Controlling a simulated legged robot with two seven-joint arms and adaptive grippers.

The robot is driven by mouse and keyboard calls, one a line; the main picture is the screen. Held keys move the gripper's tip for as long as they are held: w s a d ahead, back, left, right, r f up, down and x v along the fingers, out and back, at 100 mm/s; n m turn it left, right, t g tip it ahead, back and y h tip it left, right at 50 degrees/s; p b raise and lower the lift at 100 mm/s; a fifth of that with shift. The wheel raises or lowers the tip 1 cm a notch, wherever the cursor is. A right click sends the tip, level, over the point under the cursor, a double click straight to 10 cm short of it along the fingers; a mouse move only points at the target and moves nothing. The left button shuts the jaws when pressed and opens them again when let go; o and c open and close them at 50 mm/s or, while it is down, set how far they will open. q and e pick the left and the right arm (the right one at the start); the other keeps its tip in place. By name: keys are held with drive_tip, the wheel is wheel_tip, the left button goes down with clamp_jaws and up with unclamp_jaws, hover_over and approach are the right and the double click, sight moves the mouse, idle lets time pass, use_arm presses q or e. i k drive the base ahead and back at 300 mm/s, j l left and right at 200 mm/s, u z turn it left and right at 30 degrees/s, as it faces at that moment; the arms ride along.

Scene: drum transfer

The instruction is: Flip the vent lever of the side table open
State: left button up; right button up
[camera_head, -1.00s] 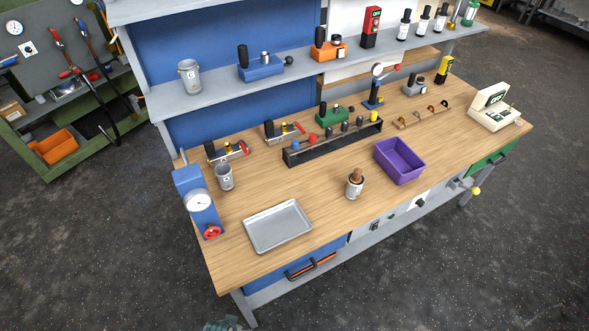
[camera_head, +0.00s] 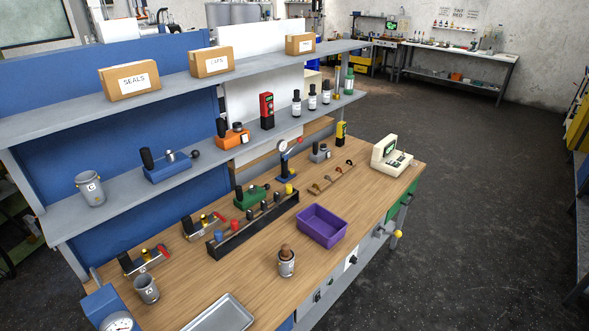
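No vent lever can be made out for certain. A far table (camera_head: 482,88) stands against the back wall, with small items on top too small to tell apart. I cannot tell whether it is the side table. Closer, the wooden workbench (camera_head: 372,196) has a yellow knob (camera_head: 398,234) on its front right side. Red-handled valve fittings (camera_head: 150,261) stand on the bench at left. Neither of my grippers is in view.
A purple bin (camera_head: 321,226), a grey tray (camera_head: 222,316) and a beige device (camera_head: 391,156) are on the bench. Shelves above it hold cardboard boxes (camera_head: 130,80). The dark floor (camera_head: 470,200) at right is open.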

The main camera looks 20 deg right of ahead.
sight(398, 234)
drive_tip(key=z, duration=1.4)
